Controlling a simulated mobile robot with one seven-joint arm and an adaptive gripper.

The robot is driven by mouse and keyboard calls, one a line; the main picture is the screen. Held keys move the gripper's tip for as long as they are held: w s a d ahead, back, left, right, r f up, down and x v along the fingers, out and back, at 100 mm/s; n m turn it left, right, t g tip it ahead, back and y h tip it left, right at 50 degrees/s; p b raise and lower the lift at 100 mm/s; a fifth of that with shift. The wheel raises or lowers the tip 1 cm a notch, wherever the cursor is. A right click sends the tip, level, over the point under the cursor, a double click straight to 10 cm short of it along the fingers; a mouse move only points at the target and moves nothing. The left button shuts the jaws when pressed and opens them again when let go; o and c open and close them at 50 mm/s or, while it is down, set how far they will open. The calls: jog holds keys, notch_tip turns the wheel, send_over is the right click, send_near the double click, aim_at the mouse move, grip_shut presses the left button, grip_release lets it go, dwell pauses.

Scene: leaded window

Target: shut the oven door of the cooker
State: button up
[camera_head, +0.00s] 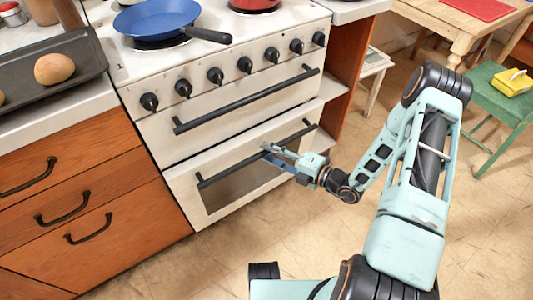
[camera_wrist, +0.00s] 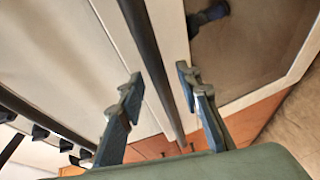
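The white cooker (camera_head: 150,130) stands against the counter. Its lower door, the oven door (camera_head: 183,184), has a dark glass window (camera_head: 235,186) and a long black bar handle (camera_head: 226,171). It looks close to upright; I cannot tell whether a small gap stands at its top edge. My gripper (camera_head: 275,153) is in front of this handle, right of its middle. In the wrist view my gripper (camera_wrist: 160,80) is open, its two fingers apart with the handle (camera_wrist: 147,50) passing between them. Whether a finger touches the bar is unclear.
The cooker's upper panel has its own black handle (camera_head: 250,100) below a row of knobs (camera_head: 215,75). A blue pan (camera_head: 155,18) sits on the hob. Wooden drawers (camera_head: 85,195) flank the left. A green stool (camera_head: 500,105) stands far right. The floor (camera_head: 200,262) in front is clear.

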jog(key=shift+w+a+f, duration=0.1)
jog(key=shift+w+a, duration=0.3)
jog(key=shift+a, duration=0.2)
grip_shut()
